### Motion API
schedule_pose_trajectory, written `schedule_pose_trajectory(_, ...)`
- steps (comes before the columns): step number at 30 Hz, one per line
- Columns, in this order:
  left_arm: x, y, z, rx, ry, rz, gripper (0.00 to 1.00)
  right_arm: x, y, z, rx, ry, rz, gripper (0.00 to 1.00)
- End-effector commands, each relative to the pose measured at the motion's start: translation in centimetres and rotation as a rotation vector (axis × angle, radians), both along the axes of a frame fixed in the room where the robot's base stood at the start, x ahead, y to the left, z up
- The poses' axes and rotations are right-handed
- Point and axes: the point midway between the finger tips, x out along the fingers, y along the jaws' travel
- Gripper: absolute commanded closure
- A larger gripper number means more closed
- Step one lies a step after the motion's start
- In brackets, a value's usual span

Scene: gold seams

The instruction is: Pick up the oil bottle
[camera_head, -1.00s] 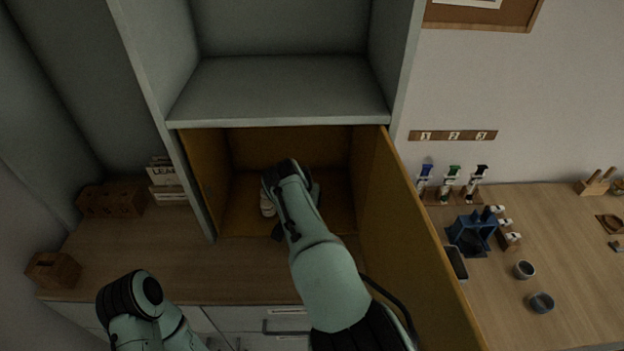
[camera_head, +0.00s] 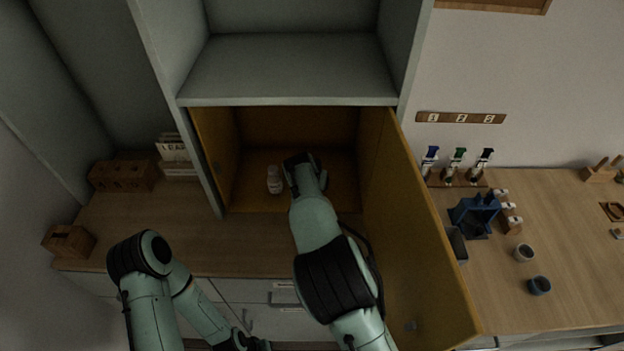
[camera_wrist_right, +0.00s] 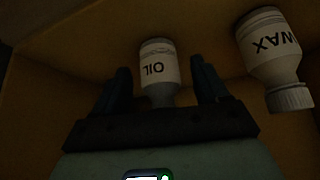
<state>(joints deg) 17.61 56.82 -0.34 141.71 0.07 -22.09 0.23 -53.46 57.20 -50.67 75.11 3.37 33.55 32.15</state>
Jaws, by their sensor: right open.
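The oil bottle (camera_wrist_right: 158,68), pale with OIL on its label, stands out in the right wrist view between the two dark fingers of my right gripper (camera_wrist_right: 160,78). The fingers are spread on either side with gaps to it. A wax bottle (camera_wrist_right: 268,55) with a ribbed cap is to its right there. In the head view my right arm reaches into the open cabinet and its wrist hides the fingers. One white bottle (camera_head: 274,180) shows left of that wrist; its label is unreadable. My left gripper (camera_head: 250,342) is low at the bottom edge, its fingers unclear.
The cabinet door (camera_head: 418,220) stands open just right of my right arm. The cabinet's side walls and the shelf above (camera_head: 290,75) enclose the space. A counter (camera_head: 180,225) lies in front. A blue holder (camera_head: 474,215) and small cups stand on the right counter.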

Motion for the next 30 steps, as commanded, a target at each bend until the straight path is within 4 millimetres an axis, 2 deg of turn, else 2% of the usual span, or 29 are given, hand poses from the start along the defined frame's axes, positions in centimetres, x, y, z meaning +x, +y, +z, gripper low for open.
schedule_pose_trajectory(3, 0.5, 0.0, 0.5, 0.0, -0.006, 0.0, 0.57, 0.8, -0.2, -0.9, -0.001, -0.002, -0.001, 0.27)
schedule_pose_trajectory(11, 0.4, 0.0, 0.4, -0.001, -0.005, 0.0, 0.57, 0.9, -0.2, -1.3, 0.0, -0.001, -0.001, 0.27)
schedule_pose_trajectory(16, 0.4, 0.0, 0.4, -0.001, -0.005, 0.0, 0.57, 0.9, -0.2, -1.3, 0.0, -0.001, -0.001, 0.79)
schedule_pose_trajectory(17, 0.4, 0.0, 0.4, -0.001, -0.005, 0.0, 0.57, 0.9, -0.2, -1.3, 0.0, -0.001, -0.001, 0.85)
schedule_pose_trajectory(25, 0.4, 0.0, 0.4, -0.001, -0.005, 0.0, 0.57, 0.9, -0.2, -1.1, 0.001, -0.002, 0.0, 0.85)
schedule_pose_trajectory(30, 0.5, 0.0, 0.5, 0.0, -0.006, 0.0, 0.57, 1.0, -0.2, 1.0, 0.003, -0.006, 0.0, 0.85)
